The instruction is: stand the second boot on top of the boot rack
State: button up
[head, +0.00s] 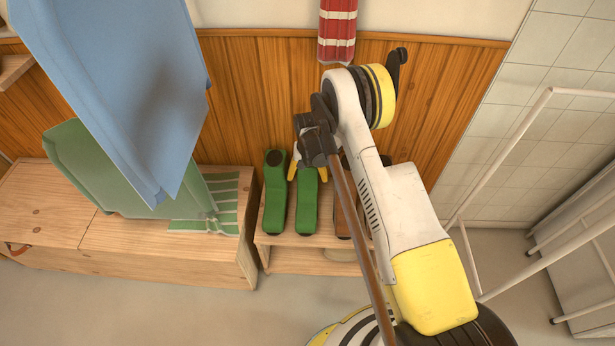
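The boot rack (288,239) is a low pale wooden stand against the panelled wall. The fingers look open, though my dark wrist hides the boot's top and any contact.
Brown footwear (342,215) stands right of the green boots, partly behind my arm. A wooden bench (150,236) with a green striped cloth (222,190) is at left. Blue (130,80) and red (337,30) hanging cloths are above. A white tubular frame (470,245) stands at right.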

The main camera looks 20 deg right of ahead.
notch_tip(320, 180, up, 12)
jog(key=p, duration=0.4)
jog(key=shift+r+p, duration=0.1)
jog(key=shift+p, duration=0.2)
jog(key=s+r+n+t, duration=0.15)
jog(key=s+r, duration=0.25)
jog(key=r, duration=0.9)
jog(key=s+r+t, duration=0.2)
jog(key=s+r, duration=0.2)
jog(key=r, duration=0.9)
jog(key=s+r+n+t, duration=0.1)
jog(key=s+r, duration=0.3)
jog(key=s, duration=0.7)
jog(key=s+r+n+t, duration=0.1)
jog(key=s+r, duration=0.3)
jog(key=s, duration=0.7)
jog(key=shift+s+d+t, duration=0.25)
jog(key=shift+d+t, duration=0.1)
jog(key=shift+t, duration=0.5)
jog(key=shift+r, duration=0.1)
